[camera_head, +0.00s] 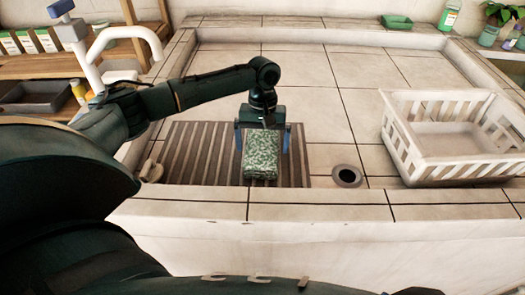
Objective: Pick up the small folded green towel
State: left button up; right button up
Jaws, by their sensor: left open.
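The small folded green towel (261,160) has a mottled green and white pattern. It lies on the brown slatted mat (195,155) in the basin. My left gripper (263,140) is over the towel from behind and above, with its blue-tipped fingers apart, one on each side of the towel. I cannot tell whether the fingers touch it. The back end of the towel is partly hidden by the gripper. My right gripper is not in view.
A white slatted basket (445,165) stands at the right in the tiled basin. A round drain (347,176) lies between the mat and the basket. A white faucet (125,45) rises at the left.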

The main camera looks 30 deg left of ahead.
pick_arm(q)
jog(key=shift+d+f, duration=0.1)
jog(key=shift+f, duration=0.55)
jog(key=shift+s, duration=0.1)
jog(key=shift+c, duration=0.4)
jog(key=c, duration=1.1)
